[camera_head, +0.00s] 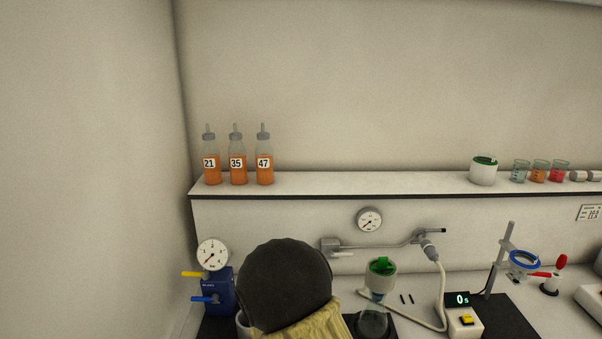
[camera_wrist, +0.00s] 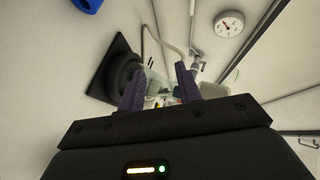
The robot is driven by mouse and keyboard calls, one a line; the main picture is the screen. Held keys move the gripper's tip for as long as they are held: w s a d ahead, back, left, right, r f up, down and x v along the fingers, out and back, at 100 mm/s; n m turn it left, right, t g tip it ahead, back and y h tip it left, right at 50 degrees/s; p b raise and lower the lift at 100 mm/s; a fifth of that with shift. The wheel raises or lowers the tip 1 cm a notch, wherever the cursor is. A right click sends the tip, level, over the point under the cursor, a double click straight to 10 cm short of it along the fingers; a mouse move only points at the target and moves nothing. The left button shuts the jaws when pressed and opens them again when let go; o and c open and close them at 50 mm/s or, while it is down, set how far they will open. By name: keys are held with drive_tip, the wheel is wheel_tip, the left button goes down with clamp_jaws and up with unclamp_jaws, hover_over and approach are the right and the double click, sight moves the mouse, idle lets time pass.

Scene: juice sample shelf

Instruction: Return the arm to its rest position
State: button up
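My gripper (camera_wrist: 160,82) shows in the wrist view as two dark purple fingers held apart, with a gap between them. I see nothing clearly gripped; small blurred things show through the gap, seemingly farther off. The wrist view is tilted. In the head view, the dark rounded part of my arm (camera_head: 285,285) rises at the bottom centre, in front of the bench. The fingers are hidden in that view.
Three orange bottles (camera_head: 238,162) stand on the shelf (camera_head: 380,184). A blue pump with gauge (camera_head: 217,290) is left of my arm. A green-topped funnel (camera_head: 381,279) on a flask is close on its right, with a hose (camera_head: 441,290) and timer (camera_head: 463,318) beyond.

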drive_tip(key=s+d+r+n+g+y, duration=0.1)
drive_tip(key=s+d+n+g+y, duration=0.3)
drive_tip(key=s+n, duration=0.6)
drive_tip(key=s+d+r+n+g+y, duration=0.1)
drive_tip(key=s+d+n+g+y, duration=0.2)
drive_tip(key=s+n, duration=0.8)
drive_tip(key=shift+d+r+n+g+y, duration=0.25)
drive_tip(key=shift+d+n+g+y, duration=0.15)
drive_tip(key=shift+d+g, duration=0.6)
drive_tip(key=shift+w, duration=0.1)
drive_tip(key=shift+d, duration=0.2)
